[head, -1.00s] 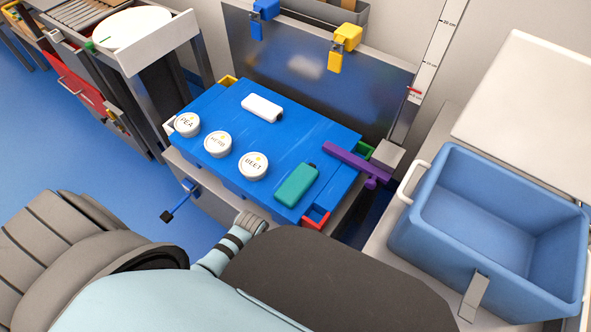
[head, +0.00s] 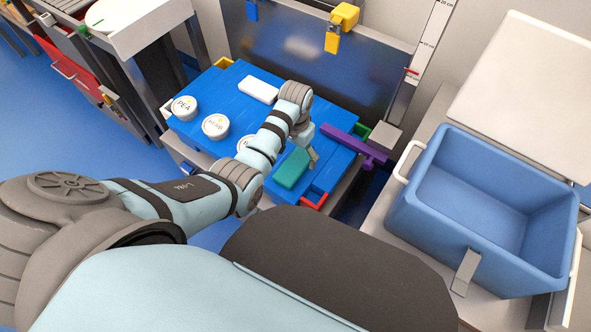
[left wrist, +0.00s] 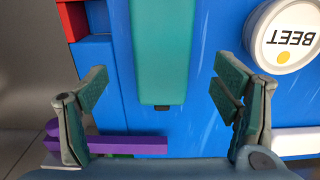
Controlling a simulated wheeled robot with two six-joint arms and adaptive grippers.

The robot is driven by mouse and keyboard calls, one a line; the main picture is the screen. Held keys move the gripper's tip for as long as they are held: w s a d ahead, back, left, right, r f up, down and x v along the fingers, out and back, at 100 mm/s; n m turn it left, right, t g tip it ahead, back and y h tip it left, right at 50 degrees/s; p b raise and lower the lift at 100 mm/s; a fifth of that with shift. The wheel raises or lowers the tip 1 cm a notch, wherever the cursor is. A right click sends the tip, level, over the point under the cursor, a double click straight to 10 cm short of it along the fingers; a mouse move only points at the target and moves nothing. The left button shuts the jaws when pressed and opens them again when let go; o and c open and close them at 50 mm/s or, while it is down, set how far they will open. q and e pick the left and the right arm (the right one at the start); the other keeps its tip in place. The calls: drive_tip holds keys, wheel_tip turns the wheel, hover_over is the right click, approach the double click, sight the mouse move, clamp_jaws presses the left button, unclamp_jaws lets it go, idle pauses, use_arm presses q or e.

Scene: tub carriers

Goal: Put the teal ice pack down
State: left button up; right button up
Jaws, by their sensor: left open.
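The teal ice pack (head: 291,170) lies flat on the blue top (head: 300,97) near its front right corner. In the left wrist view the ice pack (left wrist: 161,50) runs down from the top edge, between my spread fingers, with blue showing on both sides. My left gripper (head: 312,158) is open and empty over the pack's far end; it also shows in the left wrist view (left wrist: 160,75). I see no finger touching the pack. My right gripper is not in view.
White tubs labelled PEA (head: 184,108) and HERB (head: 215,126) stand left; the BEET tub (left wrist: 286,36) is mostly hidden by my arm in the head view. A white block (head: 258,89) lies behind. A purple bar (head: 345,140) and blue bin (head: 490,210) are right.

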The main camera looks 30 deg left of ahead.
sight(295, 164)
use_arm(q)
wheel_tip(295, 164, down, 6)
drive_tip(key=b, duration=0.3)
drive_tip(key=shift+a+r, duration=0.1)
drive_tip(key=shift+r, duration=0.15)
drive_tip(key=shift+r, duration=0.1)
drive_tip(key=c, duration=1.6)
